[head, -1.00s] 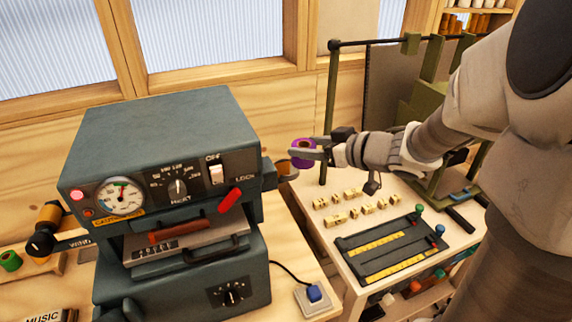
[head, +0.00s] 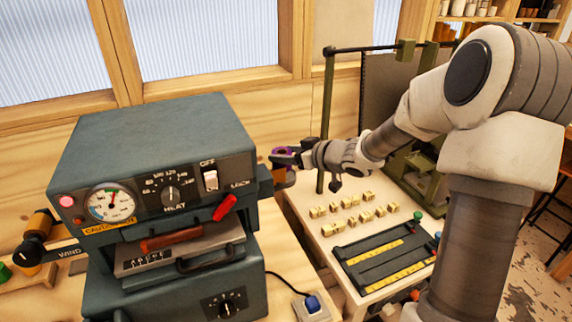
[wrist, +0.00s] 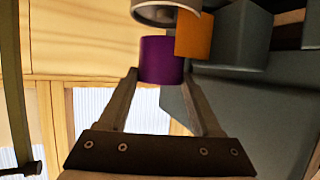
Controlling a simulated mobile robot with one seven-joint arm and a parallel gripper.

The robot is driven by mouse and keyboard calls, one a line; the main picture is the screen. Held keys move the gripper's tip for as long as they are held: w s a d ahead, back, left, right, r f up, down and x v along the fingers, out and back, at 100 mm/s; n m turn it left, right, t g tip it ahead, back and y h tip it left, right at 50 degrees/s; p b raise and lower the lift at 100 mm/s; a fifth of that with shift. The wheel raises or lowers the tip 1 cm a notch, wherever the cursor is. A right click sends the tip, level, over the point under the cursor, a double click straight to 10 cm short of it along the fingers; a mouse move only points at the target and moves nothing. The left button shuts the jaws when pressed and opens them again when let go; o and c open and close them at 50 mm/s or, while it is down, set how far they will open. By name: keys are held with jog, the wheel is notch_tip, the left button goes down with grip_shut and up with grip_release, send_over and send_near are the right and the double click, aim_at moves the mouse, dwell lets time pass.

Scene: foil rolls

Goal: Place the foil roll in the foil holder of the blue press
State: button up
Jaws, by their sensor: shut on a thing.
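The purple foil roll (head: 281,150) is between the fingers of my gripper (head: 287,158), at the right side of the blue-grey press (head: 150,125). In the wrist view the roll (wrist: 161,60) sits between both fingertips (wrist: 160,76), which are shut on it. A round pale grey part (wrist: 165,12), which looks like the foil holder, lies just beyond the roll with an orange piece (wrist: 194,36) beside it. I cannot tell whether the roll touches the holder. In the head view the holder is mostly hidden behind and below my gripper.
A bench (head: 345,230) to the right of the press carries several small brass type pieces (head: 350,206) and a dark tray with yellow strips (head: 385,255). A dark green frame (head: 325,120) stands behind. A blue switch (head: 312,303) lies in front.

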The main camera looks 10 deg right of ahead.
jog(key=shift+f, duration=1.45)
jog(key=shift+f+b, duration=0.2)
jog(key=shift+b, duration=0.1)
jog(key=o, duration=1.2)
jog(key=shift+r, duration=0.25)
jog(key=p+v, duration=0.1)
jog(key=v, duration=1.1)
jog(key=shift+s+p, duration=0.1)
jog(key=shift+p, duration=0.25)
jog(key=shift+f, duration=0.1)
